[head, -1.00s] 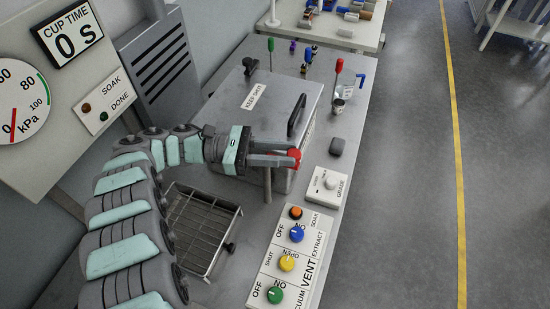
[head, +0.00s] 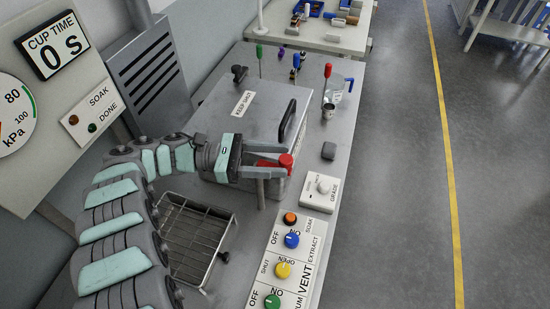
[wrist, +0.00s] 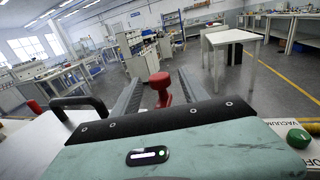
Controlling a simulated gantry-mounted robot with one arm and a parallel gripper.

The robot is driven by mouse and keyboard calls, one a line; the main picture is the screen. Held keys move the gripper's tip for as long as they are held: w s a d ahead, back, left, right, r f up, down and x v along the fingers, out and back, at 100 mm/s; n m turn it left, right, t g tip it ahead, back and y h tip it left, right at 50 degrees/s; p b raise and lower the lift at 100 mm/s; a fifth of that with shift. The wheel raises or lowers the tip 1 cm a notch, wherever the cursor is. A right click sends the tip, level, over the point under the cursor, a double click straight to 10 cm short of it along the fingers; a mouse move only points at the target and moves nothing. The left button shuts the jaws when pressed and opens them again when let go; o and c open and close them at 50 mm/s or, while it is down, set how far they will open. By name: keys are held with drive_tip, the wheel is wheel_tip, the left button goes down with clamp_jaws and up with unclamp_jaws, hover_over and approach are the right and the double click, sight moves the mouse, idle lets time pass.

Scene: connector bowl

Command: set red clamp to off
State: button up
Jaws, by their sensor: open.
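The red clamp (head: 286,161) is on the front side of the grey box with the "KEEP SHUT" label (head: 243,103). It has a round red knob and a short red arm. My gripper (head: 283,159) is open, with one finger on either side of the clamp. In the wrist view the red clamp (wrist: 160,82) stands upright between the two open fingers (wrist: 158,92), with visible gaps at both sides. Its lower part is hidden behind my gripper's body. No off marking for the clamp is legible.
A control panel (head: 265,256) with orange, blue, yellow and green knobs lies at the front right. A GRADE box (head: 310,195) and a dark block (head: 328,151) sit right of the clamp. A wire rack (head: 205,235) lies below my arm. A black handle (head: 287,122) tops the grey box.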

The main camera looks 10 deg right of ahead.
drive_tip(key=shift+r, duration=0.1)
wheel_tip(320, 180, up, 20)
drive_tip(key=p, duration=1.8)
